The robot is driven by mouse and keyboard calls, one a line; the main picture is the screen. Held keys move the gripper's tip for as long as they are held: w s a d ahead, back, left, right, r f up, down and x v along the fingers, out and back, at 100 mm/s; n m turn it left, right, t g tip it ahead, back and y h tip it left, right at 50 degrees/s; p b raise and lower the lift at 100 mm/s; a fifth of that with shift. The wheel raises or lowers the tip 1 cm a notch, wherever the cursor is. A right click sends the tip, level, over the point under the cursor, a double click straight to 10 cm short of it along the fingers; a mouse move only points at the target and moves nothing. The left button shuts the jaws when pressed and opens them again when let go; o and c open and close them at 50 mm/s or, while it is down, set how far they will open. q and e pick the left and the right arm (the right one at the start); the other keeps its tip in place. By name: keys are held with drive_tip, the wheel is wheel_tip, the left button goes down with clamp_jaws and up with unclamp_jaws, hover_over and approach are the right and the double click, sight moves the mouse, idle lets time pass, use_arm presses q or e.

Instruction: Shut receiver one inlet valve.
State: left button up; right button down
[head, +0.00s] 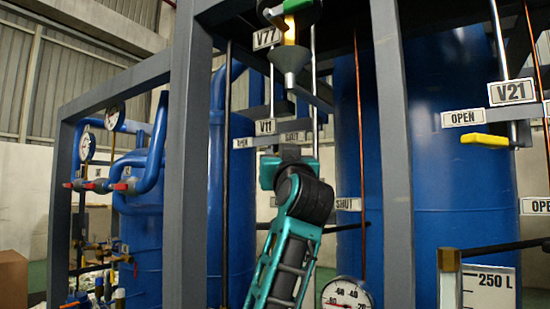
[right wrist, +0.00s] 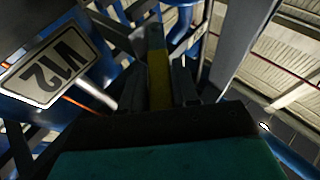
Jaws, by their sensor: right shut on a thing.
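My right arm comes up from the bottom middle of the head view, and its gripper (head: 284,165) is among the valve plates, mostly hidden behind the wrist. In the right wrist view the gripper (right wrist: 158,88) is shut on a yellow valve handle (right wrist: 158,72). A plate reading V12 (right wrist: 47,66), upside down, is left of it there. In the head view a plate that looks like V11 (head: 265,127) is just above the gripper, with small OPEN (head: 243,142) and SHUT (head: 347,204) plates near. The held valve's body is hidden in the head view. My left gripper is not in view.
Grey frame posts (head: 397,150) stand on both sides of the arm, with blue tanks (head: 455,195) behind. A yellow lever (head: 485,139) lies by plate V21 (head: 512,91) at the right. A pressure gauge (head: 346,295) is below right, and a funnel-shaped fitting (head: 290,62) is above.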

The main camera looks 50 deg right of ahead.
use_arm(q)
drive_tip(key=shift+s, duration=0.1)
use_arm(e)
drive_tip(key=shift+y, duration=0.4)
drive_tip(key=c, duration=0.9)
unclamp_jaws()
drive_tip(key=shift+d, duration=0.1)
use_arm(q)
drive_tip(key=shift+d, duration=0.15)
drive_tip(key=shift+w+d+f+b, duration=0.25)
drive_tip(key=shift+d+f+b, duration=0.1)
drive_tip(key=shift+b, duration=0.5)
use_arm(e)
drive_tip(key=v, duration=1.3)
drive_tip(key=shift+f, duration=0.2)
drive_tip(key=shift+w, duration=0.1)
